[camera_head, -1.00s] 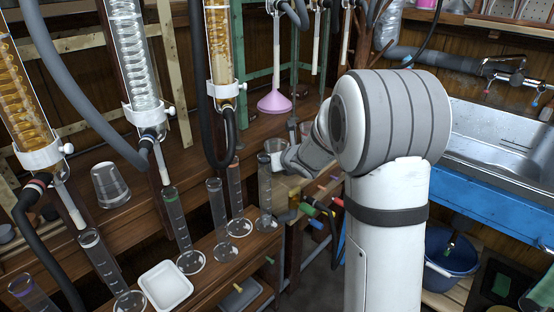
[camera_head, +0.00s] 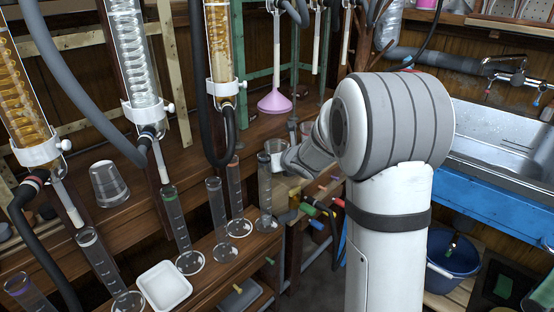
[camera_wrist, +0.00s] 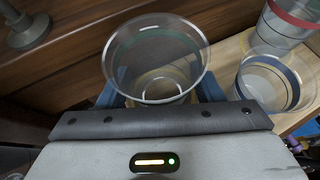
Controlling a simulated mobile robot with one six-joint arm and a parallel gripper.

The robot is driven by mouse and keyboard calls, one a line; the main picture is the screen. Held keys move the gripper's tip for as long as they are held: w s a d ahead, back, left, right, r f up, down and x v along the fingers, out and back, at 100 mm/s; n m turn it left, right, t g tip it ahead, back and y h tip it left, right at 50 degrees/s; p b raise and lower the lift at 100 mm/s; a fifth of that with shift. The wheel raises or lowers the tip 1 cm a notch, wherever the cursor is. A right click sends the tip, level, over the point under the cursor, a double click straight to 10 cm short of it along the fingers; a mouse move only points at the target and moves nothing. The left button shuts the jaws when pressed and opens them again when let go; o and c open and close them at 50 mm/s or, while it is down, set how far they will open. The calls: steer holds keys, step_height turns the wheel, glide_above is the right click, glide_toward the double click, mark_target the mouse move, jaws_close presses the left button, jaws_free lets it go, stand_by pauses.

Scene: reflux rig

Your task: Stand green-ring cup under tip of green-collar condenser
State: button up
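A clear cup (camera_wrist: 155,60) with a faint greenish band below its rim sits between the blue fingers of my gripper (camera_wrist: 158,92) in the wrist view. The fingers appear closed on its sides. In the head view a clear cup (camera_head: 275,149) shows at the end of my arm, its side partly covered by my wrist. Three condensers hang at left: an amber one (camera_head: 22,100), a clear coiled one (camera_head: 135,55) and another amber one (camera_head: 219,45). Their clamps look white; I cannot make out which has a green collar. The coiled one's tip (camera_head: 161,165) points down.
A red-ring cup (camera_wrist: 290,22) and a dark-ring cup (camera_wrist: 268,84) stand close on the right, on pale wood. Several measuring cylinders, one green-ringed (camera_head: 176,225), and a white tray (camera_head: 164,286) stand along the front shelf. An upturned glass (camera_head: 109,184) stands behind. Hoses hang between condensers.

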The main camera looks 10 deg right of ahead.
steer(key=o, duration=0.4)
steer(key=shift+s+r, duration=0.1)
steer(key=shift+s+d+r, duration=0.15)
steer(key=shift+s+r, duration=0.1)
steer(key=shift+s, duration=0.05)
steer(key=p+v, duration=0.2)
steer(key=v, duration=0.4)
steer(key=shift+s+r, duration=0.1)
steer(key=shift+s, duration=0.3)
